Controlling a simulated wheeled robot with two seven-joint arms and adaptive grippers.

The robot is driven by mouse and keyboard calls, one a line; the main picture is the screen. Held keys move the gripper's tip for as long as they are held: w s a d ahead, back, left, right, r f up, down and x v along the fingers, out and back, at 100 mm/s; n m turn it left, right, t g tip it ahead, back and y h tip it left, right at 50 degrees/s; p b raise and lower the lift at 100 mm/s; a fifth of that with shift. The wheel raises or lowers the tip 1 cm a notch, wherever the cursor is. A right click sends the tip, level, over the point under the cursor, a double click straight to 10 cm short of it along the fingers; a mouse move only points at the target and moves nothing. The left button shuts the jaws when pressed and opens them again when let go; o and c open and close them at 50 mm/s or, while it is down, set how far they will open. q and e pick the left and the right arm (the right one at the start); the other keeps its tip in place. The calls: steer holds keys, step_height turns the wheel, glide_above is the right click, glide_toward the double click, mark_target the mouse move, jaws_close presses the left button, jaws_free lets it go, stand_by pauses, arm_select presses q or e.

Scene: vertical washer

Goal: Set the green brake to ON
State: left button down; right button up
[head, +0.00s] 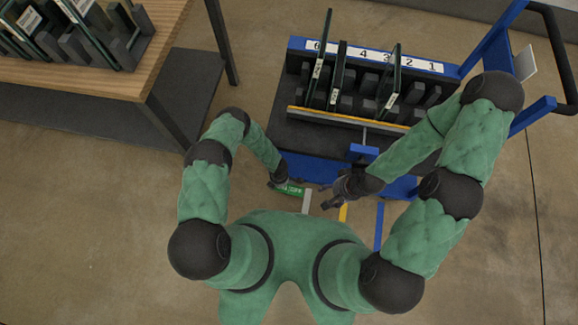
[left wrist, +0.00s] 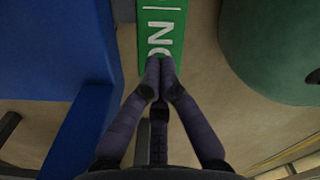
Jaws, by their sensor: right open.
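The green brake (head: 292,190) is a flat green bar with white lettering, low at the front of the blue cart (head: 320,170). In the left wrist view the brake (left wrist: 162,22) shows white letters that read ON from its other side. My left gripper (head: 284,184) is at the brake; in the left wrist view its fingertips (left wrist: 160,66) are together over the end of the lettering, with nothing visible between them. Whether they touch the brake I cannot tell. My right gripper (head: 328,197) is open, to the right of the brake, with nothing visible in it.
The cart carries upright dark panels in a numbered rack (head: 375,55) and has a black handle (head: 560,60) at right. Grey, yellow (head: 343,212) and blue (head: 379,225) strips show at its front. A wooden table (head: 100,75) stands at upper left. Floor at left is clear.

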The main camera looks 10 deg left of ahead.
arm_select(q)
steer(key=shift+f, duration=1.4)
stand_by(0.8)
steer(key=shift+r, duration=0.2)
steer(key=shift+r+p, duration=2.45)
steer(key=shift+r, duration=0.95)
steer(key=shift+w+a+r+m, duration=0.1)
steer(key=shift+a+r+m, duration=0.1)
steer(key=shift+r+m, duration=0.15)
steer(key=s+r+m+h+p, duration=0.1)
steer(key=s+r+m, duration=0.2)
steer(key=r+m, duration=0.3)
steer(key=s+d+r+m+h, duration=0.1)
steer(key=s+r+m, duration=0.2)
steer(key=r+m, duration=0.4)
steer(key=s+r+m+h+p, duration=0.1)
steer(key=s+r+m, duration=0.3)
steer(key=r, duration=1.6)
steer(key=m+h, duration=0.1)
steer(key=m, duration=0.2)
steer(key=shift+d+r+p, duration=0.25)
steer(key=shift+r+p, duration=0.05)
